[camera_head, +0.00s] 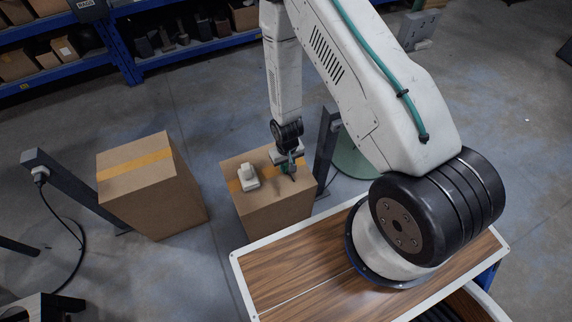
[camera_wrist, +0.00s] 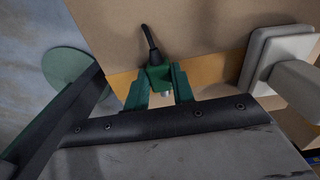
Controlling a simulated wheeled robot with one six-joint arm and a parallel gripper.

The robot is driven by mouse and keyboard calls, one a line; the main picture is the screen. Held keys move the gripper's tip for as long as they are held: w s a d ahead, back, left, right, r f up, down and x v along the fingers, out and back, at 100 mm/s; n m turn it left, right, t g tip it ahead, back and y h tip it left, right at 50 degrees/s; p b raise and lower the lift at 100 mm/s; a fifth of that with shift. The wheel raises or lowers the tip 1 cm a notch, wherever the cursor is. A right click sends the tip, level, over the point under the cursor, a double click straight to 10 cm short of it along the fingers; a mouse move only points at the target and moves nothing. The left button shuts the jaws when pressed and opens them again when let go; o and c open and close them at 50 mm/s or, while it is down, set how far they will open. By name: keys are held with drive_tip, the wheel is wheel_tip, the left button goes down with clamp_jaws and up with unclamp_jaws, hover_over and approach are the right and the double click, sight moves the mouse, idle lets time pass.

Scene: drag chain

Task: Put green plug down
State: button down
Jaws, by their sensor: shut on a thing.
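The green plug (camera_wrist: 157,76) with its black cable end shows in the wrist view, between the two green fingers of my gripper (camera_wrist: 160,88). My gripper is shut on it. In the head view my gripper (camera_head: 289,166) is low over the right part of a cardboard box (camera_head: 275,208) with an orange tape strip. The plug is small and mostly hidden there. The box top (camera_wrist: 205,30) lies behind the plug in the wrist view. I cannot tell whether the plug touches the box.
A white plug-like block (camera_head: 248,177) stands on the same box, left of my gripper; it shows at the right in the wrist view (camera_wrist: 282,62). A second cardboard box (camera_head: 150,190) stands further left. A dark post (camera_head: 325,150) rises close to the right of the box.

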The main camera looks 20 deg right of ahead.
drive_tip(key=shift+f, duration=0.15)
drive_tip(key=c, duration=1.2)
unclamp_jaws()
wheel_tip(320, 180, up, 39)
drive_tip(key=s+d, duration=0.2)
drive_tip(key=shift+t, duration=0.6)
drive_tip(key=s+r, duration=0.5)
drive_tip(key=s, duration=0.1)
drive_tip(key=s+r, duration=0.6)
drive_tip(key=s, duration=0.1)
drive_tip(key=s+d+r, duration=0.1)
drive_tip(key=s+r, duration=0.5)
drive_tip(key=s, duration=0.1)
drive_tip(key=shift+s+r, duration=0.1)
